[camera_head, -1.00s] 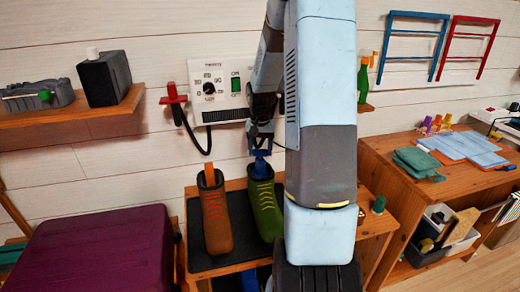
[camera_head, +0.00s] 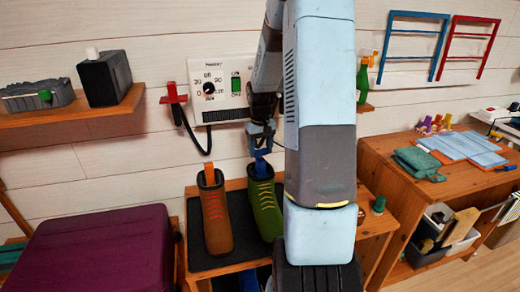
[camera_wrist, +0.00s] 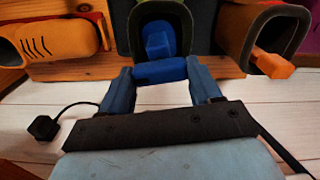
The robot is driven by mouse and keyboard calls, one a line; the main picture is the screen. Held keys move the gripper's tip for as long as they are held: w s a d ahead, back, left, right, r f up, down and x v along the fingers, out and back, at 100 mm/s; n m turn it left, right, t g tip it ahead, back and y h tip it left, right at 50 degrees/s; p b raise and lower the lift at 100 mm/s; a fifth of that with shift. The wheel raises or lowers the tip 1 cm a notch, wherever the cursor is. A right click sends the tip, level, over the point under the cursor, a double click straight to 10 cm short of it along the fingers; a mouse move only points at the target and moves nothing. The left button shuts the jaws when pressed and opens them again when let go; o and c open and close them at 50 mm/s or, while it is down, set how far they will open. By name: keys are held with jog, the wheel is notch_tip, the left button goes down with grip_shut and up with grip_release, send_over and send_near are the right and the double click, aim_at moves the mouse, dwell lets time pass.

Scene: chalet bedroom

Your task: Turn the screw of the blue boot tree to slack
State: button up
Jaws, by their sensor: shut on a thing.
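A green boot (camera_head: 266,208) with yellow laces stands on the dark mat of a low wooden bench. The blue boot tree (camera_head: 261,169) sticks up out of its opening. In the wrist view the blue boot tree (camera_wrist: 158,42) sits inside the dark boot mouth, with a blue crosspiece, the screw's handle (camera_wrist: 160,71), towards me. My gripper (camera_head: 262,150) is above the green boot, pointing down. In the wrist view my gripper (camera_wrist: 160,75) has its two blue fingers at the two ends of the handle, shut on it. The screw's thread is hidden.
A brown boot (camera_head: 215,215) with an orange boot tree (camera_head: 210,175) stands close on the left. The wrist view also shows a yellow-orange item (camera_wrist: 52,42) at upper left. A wall panel (camera_head: 222,90) with a dangling black cable is behind. My arm hides the bench's right part.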

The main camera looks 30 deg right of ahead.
aim_at(260, 150)
dwell(0.3)
jog(key=o, duration=1.1)
jog(key=shift+c, duration=0.2)
notch_tip(260, 150, up, 14)
jog(key=shift+f, duration=0.15)
dwell(0.3)
